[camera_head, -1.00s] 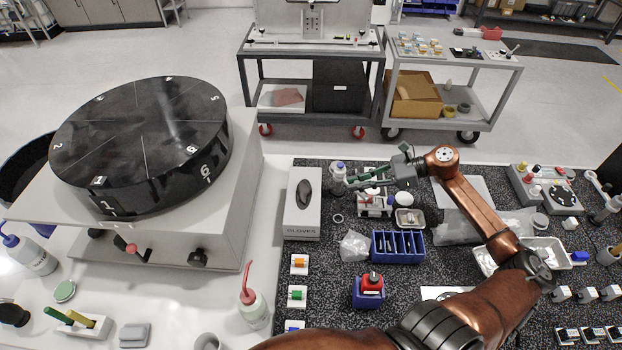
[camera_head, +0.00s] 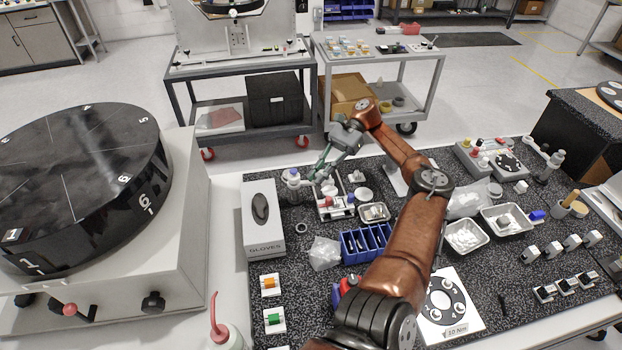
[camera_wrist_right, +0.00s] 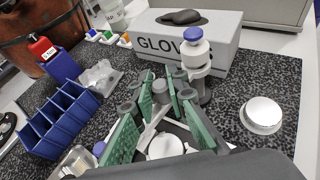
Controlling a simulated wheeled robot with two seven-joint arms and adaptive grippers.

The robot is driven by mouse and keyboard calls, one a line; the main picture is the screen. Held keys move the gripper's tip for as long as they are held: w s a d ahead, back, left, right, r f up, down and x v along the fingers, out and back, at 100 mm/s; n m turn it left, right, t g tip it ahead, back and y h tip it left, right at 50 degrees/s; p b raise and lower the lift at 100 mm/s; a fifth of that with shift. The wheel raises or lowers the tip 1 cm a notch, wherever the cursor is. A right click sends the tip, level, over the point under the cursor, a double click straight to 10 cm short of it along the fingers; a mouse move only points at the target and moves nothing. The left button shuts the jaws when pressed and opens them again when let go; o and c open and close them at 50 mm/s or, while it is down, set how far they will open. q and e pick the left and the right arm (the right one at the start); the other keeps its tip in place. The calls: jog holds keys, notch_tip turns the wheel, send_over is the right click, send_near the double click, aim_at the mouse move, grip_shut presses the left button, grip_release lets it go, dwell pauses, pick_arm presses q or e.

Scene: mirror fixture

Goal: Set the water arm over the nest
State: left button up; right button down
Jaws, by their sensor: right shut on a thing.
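A small white fixture (camera_head: 335,206) with red and blue knobs stands near the back edge of the speckled mat. In the wrist view it shows grey posts, white arms and a pale round disc (camera_wrist_right: 166,146), perhaps the nest. My right gripper (camera_head: 316,178), with green finger pads, reaches in over the fixture from the back. In the wrist view the gripper (camera_wrist_right: 161,95) has its pads around a small grey round part (camera_wrist_right: 160,86), which looks like part of the water arm. Its grip is partly hidden by the fingers. My left gripper is out of view.
A glove box (camera_head: 263,220), a blue divided bin (camera_head: 366,243), a clear bag (camera_head: 324,251) and a metal tray (camera_head: 374,212) surround the fixture. A black numbered turntable (camera_head: 80,185) is at the left.

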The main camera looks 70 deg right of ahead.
aim_at(319, 174)
jog(key=shift+f, duration=0.1)
dwell(0.3)
jog(key=c, duration=1.9)
grip_release()
notch_tip(319, 174, up, 10)
jog(key=shift+r, duration=0.1)
jog(key=shift+s, duration=0.1)
